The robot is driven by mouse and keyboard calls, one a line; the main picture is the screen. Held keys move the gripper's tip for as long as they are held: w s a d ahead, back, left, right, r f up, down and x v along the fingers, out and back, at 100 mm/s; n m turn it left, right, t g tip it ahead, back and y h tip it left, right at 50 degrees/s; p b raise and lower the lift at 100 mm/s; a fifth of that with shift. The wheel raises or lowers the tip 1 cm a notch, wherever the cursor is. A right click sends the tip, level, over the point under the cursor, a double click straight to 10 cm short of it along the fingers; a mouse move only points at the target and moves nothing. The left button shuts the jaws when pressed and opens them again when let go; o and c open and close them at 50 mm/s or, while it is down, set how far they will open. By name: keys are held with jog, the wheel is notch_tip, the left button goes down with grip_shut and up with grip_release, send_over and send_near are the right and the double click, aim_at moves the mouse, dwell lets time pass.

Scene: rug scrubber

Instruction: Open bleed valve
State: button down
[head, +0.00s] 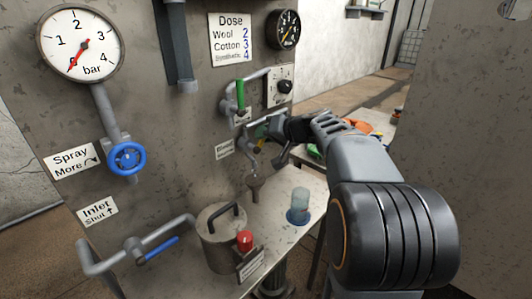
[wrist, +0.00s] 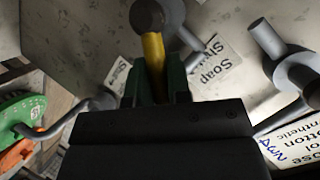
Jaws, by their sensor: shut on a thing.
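A yellow lever (wrist: 154,62) with a dark round end stands between the green-padded fingers of my gripper (wrist: 156,88) in the wrist view. My gripper is shut on this lever. In the head view my gripper (head: 266,130) is at the panel's right part, just below a pipe with a green handle (head: 240,96). The fingers and wrist hide most of the lever and valve there. A small label (head: 224,149), which seems to read "Bleed", is on the panel to the left of my gripper. I cannot tell how far the lever is turned.
A blue wheel (head: 127,158), blue lever (head: 162,249) and bar gauge (head: 80,45) are at left. A "Soap" label (wrist: 215,62) is near the lever.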

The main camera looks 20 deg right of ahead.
aim_at(257, 146)
jog(key=n+h+b, duration=0.1)
jog(key=b, duration=0.1)
jog(key=a+n+b, duration=0.1)
jog(key=b, duration=0.2)
jog(key=shift+s+a+n+t+h, duration=0.2)
jog(key=shift+s+n+t+h, duration=0.1)
jog(key=shift+h, duration=0.1)
jog(key=a+n+h+b, duration=0.1)
jog(key=b, duration=0.2)
jog(key=n+t+h+b, duration=0.1)
jog(key=b, duration=0.2)
jog(key=shift+s+a+r+n, duration=0.35)
jog(key=shift+s+r+n, duration=0.05)
jog(key=c, duration=1.1)
grip_release()
jog(key=shift+r, duration=0.1)
jog(key=p+v, duration=0.1)
jog(key=v, duration=1.3)
jog(key=shift+a+p, duration=0.15)
jog(key=shift+p, duration=0.2)
jog(key=shift+s, duration=0.1)
